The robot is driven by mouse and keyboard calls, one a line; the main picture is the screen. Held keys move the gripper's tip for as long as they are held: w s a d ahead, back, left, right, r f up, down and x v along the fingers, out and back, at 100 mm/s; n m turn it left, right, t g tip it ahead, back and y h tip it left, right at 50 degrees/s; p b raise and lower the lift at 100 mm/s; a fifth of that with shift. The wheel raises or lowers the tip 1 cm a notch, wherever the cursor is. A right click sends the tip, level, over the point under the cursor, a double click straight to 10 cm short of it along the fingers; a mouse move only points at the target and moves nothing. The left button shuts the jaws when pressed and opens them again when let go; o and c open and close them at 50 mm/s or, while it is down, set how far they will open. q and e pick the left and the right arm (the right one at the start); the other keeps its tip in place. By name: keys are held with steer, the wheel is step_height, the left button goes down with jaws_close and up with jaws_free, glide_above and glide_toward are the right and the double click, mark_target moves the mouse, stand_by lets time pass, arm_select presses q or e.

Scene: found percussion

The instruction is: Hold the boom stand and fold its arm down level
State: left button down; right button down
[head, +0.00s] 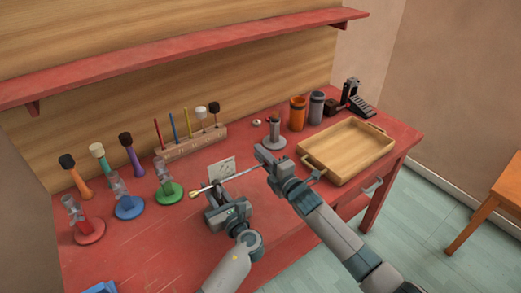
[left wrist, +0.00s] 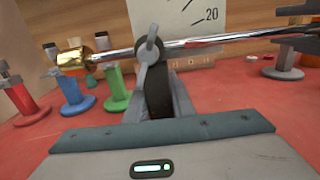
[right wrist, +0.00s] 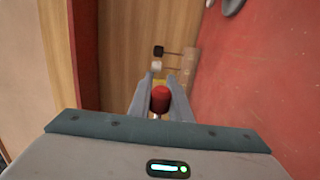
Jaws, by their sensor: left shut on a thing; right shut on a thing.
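The boom stand's dark post (left wrist: 158,92) stands between the fingers of my left gripper (head: 226,207), which is shut on it. Its chrome boom arm (left wrist: 220,42) crosses the post top at a grey wing-nut pivot (left wrist: 149,50). The arm is close to level, its right end a little higher. A gold counterweight (left wrist: 72,58) sits on the left end; it also shows in the head view (head: 195,194). My right gripper (head: 266,160) is shut on the arm's right end, where a red tip (right wrist: 160,98) shows between the fingers. The stand's base is hidden.
A marked card (head: 222,170) stands behind the boom. Red, blue and green holders (head: 168,190) are at left, a mallet rack (head: 190,143) behind. A grey stand (head: 274,138), orange cup (head: 297,113) and wooden tray (head: 347,152) are at right.

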steer(key=shift+f, duration=0.25)
steer(key=c, duration=1.6)
jaws_free()
steer(key=v, duration=1.2)
arm_select(q)
steer(key=c, duration=1.4)
jaws_free()
steer(key=shift+c, duration=0.2)
steer(key=shift+s+d, duration=0.1)
